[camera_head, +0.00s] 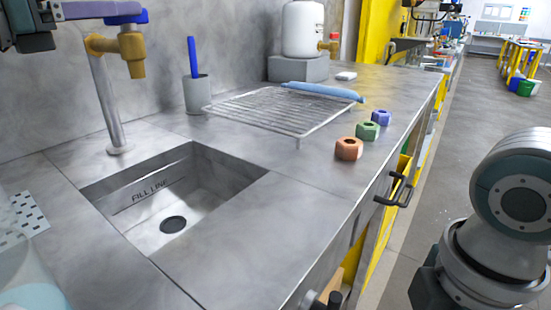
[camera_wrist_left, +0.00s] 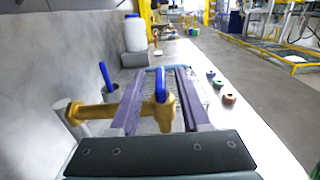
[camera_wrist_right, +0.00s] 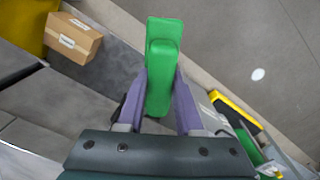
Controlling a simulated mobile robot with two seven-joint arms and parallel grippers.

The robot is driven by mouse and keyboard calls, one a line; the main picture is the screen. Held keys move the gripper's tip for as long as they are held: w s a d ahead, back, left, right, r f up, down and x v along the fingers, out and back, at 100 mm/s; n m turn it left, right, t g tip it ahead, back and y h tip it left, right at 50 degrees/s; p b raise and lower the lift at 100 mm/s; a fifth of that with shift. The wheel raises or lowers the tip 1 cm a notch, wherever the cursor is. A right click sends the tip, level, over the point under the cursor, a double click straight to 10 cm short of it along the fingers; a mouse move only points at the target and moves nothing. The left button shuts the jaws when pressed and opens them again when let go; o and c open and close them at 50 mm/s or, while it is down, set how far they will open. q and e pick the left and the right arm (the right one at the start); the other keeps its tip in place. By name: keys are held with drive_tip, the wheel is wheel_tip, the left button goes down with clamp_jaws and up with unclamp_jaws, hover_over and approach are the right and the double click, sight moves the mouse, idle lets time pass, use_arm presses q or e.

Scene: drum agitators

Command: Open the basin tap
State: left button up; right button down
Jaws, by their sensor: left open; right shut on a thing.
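The basin tap (camera_head: 131,52) is a brass spout on a steel post with a blue lever on top, beside the sunken basin (camera_head: 240,180). In the left wrist view the blue lever (camera_wrist_left: 160,86) shows between the two purple fingers of my left gripper (camera_wrist_left: 160,72), with gaps on both sides. In the head view the open left gripper (camera_head: 100,10) is at the top left, level with the lever; whether it touches cannot be told. My right gripper (camera_wrist_right: 160,88) is shut on a green object (camera_wrist_right: 162,50), low down beside the bench.
A wire rack (camera_head: 275,110) with a blue cloth (camera_head: 322,91), a cup with a blue stick (camera_head: 197,95) and several coloured nuts (camera_head: 349,148) are on the bench. A white container (camera_head: 303,28) stands behind. A cardboard box (camera_wrist_right: 73,38) is below. The basin is empty.

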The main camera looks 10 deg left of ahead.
use_arm(q)
drive_tip(key=shift+x, duration=1.05)
clamp_jaws()
